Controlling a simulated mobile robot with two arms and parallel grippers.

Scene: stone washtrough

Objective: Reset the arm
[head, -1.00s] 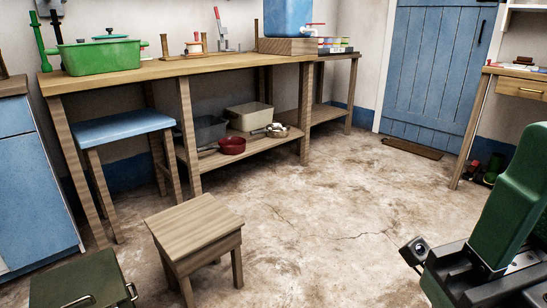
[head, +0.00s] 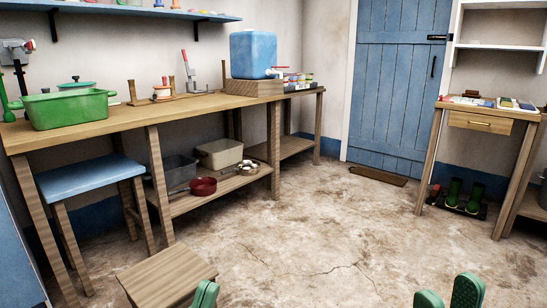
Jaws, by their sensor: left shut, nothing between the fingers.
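The task names no object apart from my arm. My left gripper (head: 205,293) shows at the bottom edge as green fingertips close together, shut and empty, in front of the wooden stool. My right gripper (head: 448,293) shows at the bottom right with two green fingertips apart, open, with nothing between them. Both point up into the picture over the floor. The rest of both arms is out of view.
A wooden stool (head: 166,276) stands low at front left. A long workbench (head: 130,118) with a green tub (head: 68,109) and a blue container (head: 254,54) runs along the left wall. A small table (head: 490,108) stands right. The middle floor (head: 330,220) is clear.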

